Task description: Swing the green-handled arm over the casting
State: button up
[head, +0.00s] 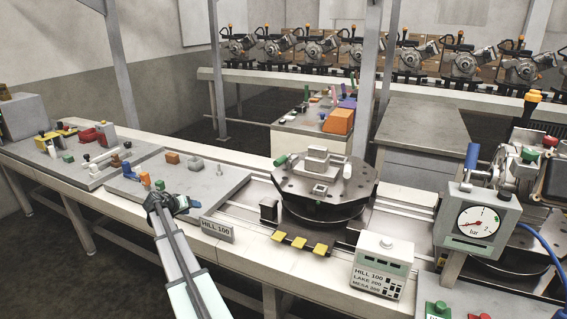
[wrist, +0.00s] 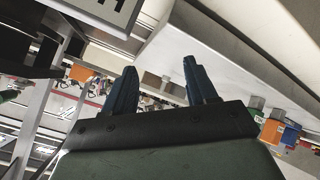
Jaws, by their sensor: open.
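The green-handled arm (head: 281,160) shows in the head view at the left edge of a dark octagonal fixture plate (head: 295,185). Its handle points outward to the left, beside the casting. What seems to be the casting (head: 317,154), a light grey blocky part, sits on top of the plate. My gripper (head: 164,202) is well to the left of the plate, in front of a grey pallet, apart from the handle. In the wrist view the two dark fingers (wrist: 162,85) stand apart with nothing between them. The handle and casting cannot be made out there.
A grey pallet (head: 215,183) with orange and grey blocks lies behind my gripper. A "HILL 100" sign (head: 217,229) stands between it and the fixture. Yellow tabs (head: 297,242), a display box (head: 382,266) and a pressure gauge (head: 478,223) stand at the front and right.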

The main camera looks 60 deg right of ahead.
jog(key=s+d+r+g+h, duration=0.2)
jog(key=s+d+r+g, duration=0.1)
jog(key=s+d+r, duration=0.6)
jog(key=m+g+h, duration=0.1)
jog(key=m+g, duration=0.1)
jog(key=g, duration=0.3)
send_near(283, 161)
jog(key=x, duration=0.7)
jog(key=w+x, duration=0.1)
jog(key=x, duration=0.3)
jog(key=shift+d+f, duration=0.4)
grip_shut()
